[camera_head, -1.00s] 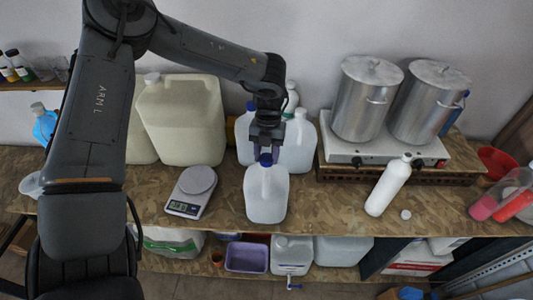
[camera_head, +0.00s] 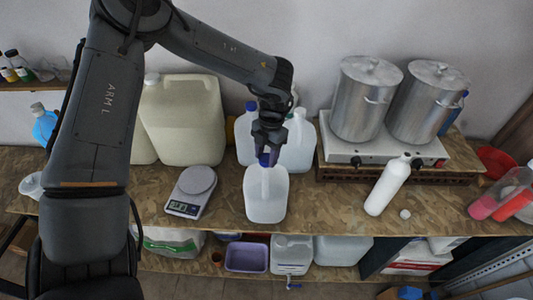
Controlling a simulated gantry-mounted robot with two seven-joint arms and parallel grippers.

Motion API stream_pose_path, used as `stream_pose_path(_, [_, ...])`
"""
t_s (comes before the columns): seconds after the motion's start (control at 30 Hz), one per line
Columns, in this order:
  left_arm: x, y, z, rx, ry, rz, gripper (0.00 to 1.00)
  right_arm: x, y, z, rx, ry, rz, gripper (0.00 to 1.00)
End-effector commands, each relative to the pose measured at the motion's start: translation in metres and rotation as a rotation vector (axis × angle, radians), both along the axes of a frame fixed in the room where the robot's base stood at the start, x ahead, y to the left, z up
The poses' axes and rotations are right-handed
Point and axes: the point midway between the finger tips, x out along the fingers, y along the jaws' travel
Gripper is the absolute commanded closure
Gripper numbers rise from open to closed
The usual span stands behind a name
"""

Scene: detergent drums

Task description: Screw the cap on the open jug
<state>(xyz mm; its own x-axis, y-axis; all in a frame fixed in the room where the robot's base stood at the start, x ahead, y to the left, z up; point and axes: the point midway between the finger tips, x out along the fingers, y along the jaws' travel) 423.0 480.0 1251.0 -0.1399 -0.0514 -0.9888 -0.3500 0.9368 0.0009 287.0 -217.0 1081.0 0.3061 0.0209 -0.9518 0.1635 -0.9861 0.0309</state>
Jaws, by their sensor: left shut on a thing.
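A translucent white jug (camera_head: 266,198) stands upright near the front of the wooden worktop. A blue cap (camera_head: 264,160) is at the top of its neck. My left gripper (camera_head: 268,148) comes down from above and is shut on the blue cap. I cannot tell from here how tightly the cap sits on the neck. The gripper hides part of the cap. My right gripper is not in view.
A kitchen scale (camera_head: 192,190) is left of the jug, and a white bottle (camera_head: 388,186) with a small white cap (camera_head: 405,214) beside it is right. Large beige canisters (camera_head: 184,120) and more jugs (camera_head: 298,142) stand behind. Steel pots (camera_head: 366,98) stand on a hotplate.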

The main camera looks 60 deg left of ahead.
Motion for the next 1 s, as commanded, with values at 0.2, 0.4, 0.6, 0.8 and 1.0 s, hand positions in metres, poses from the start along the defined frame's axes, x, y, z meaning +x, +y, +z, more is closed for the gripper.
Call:
stream_pose_path(0.2, [0.0,0.0,-0.001,0.0,0.0,0.003,0.39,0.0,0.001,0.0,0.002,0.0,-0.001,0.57])
stream_pose_path(0.4, [0.0,0.0,0.0,0.0,0.0,0.003,0.39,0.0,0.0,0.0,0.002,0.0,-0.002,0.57])
stream_pose_path(0.6, [0.0,0.0,0.001,-0.001,0.0,0.007,0.39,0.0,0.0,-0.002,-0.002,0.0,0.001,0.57])
stream_pose_path(0.8, [0.0,0.0,-0.001,-0.002,-0.001,0.12,0.39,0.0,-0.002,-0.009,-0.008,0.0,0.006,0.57])
stream_pose_path(1.0, [0.0,0.0,-0.001,-0.004,-0.002,0.336,0.39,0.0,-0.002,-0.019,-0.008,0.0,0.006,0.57])
